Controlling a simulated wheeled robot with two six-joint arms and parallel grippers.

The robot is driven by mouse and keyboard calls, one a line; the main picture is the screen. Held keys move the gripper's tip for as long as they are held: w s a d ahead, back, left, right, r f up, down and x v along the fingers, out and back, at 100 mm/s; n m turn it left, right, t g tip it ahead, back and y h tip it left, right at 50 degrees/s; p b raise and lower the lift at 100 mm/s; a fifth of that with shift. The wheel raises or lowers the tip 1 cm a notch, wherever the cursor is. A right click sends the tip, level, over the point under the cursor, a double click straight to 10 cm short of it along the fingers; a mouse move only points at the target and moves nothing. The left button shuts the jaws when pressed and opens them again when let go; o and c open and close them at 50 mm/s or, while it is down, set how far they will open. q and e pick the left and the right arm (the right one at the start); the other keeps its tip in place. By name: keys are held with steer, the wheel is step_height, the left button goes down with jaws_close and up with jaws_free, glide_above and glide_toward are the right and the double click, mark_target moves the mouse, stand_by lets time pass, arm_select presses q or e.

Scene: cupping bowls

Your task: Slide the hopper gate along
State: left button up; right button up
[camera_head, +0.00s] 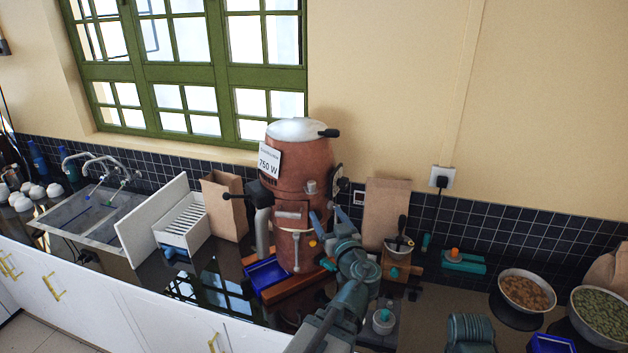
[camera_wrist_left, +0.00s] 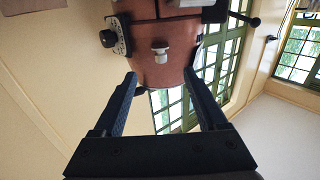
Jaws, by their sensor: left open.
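The copper-brown roaster (camera_head: 302,160) stands upright on the counter with a pale domed top (camera_head: 300,129). A small silver knob (camera_head: 311,187) sticks out of its front; it also shows in the left wrist view (camera_wrist_left: 160,48). I cannot tell for sure which part is the hopper gate. My left gripper (camera_head: 326,212) is open and empty, in front of the roaster and just below the knob in the head view. In the left wrist view its fingers (camera_wrist_left: 160,74) are spread either side of the knob's line, with nothing between them.
A blue tray (camera_head: 266,272) lies at the roaster's foot. Paper bags (camera_head: 385,208) stand on both sides, with a white slotted box (camera_head: 184,226) to the left. Bowls of brown (camera_head: 526,292) and green beans (camera_head: 601,313) stand at the right. A sink (camera_head: 90,215) is far left.

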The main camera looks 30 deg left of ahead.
mark_target(313, 192)
arm_select(q)
steer(key=x, duration=1.3)
steer(key=shift+w+a, duration=0.25)
steer(key=shift+a, duration=0.1)
jaws_close()
stand_by(0.9)
